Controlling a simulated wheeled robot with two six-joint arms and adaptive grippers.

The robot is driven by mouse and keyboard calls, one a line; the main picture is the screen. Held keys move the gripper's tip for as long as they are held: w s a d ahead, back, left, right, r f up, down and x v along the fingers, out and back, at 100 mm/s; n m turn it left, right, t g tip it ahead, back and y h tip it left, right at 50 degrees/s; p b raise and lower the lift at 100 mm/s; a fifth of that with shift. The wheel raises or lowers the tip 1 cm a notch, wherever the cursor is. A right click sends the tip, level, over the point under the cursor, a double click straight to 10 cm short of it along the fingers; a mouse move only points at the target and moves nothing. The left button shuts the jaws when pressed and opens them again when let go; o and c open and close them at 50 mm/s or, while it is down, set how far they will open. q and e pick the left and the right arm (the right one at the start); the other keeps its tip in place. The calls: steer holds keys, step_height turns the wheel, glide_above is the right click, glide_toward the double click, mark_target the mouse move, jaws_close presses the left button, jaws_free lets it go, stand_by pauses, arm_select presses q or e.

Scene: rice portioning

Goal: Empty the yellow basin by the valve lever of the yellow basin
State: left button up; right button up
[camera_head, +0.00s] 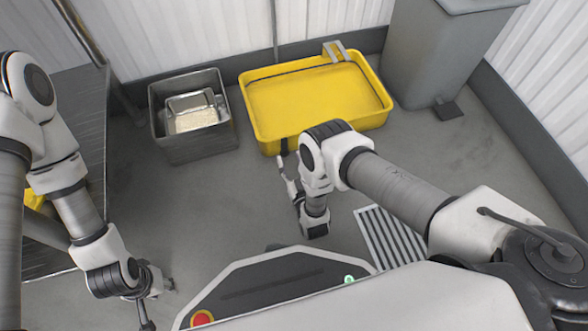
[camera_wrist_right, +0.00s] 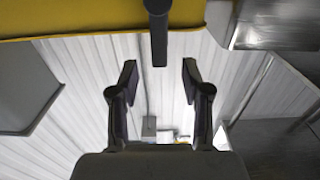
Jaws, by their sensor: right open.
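The yellow basin (camera_head: 318,98) stands against the back wall in the head view; I cannot tell its fill level. A dark valve lever (camera_head: 284,146) sits at its front left side. My right gripper (camera_head: 286,172) is in front of the basin, close to the lever, and partly hidden by its own arm. In the right wrist view my right gripper (camera_wrist_right: 159,82) is open and empty; the dark lever (camera_wrist_right: 158,35) lies in line with the gap between its fingers, apart from both. The basin's edge (camera_wrist_right: 70,18) fills the top left there. My left gripper (camera_head: 158,302) is low at the left, apparently open and empty.
A metal bin (camera_head: 165,138) with a smaller metal pan (camera_head: 194,104) inside stands left of the basin. A grey pedal bin (camera_head: 432,60) stands at its right. A metal table (camera_head: 88,150) is at the left. A floor grate (camera_head: 392,238) lies under my right arm.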

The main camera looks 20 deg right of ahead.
steer(key=s, duration=0.4)
steer(key=shift+s, duration=0.3)
steer(key=shift+r, duration=0.1)
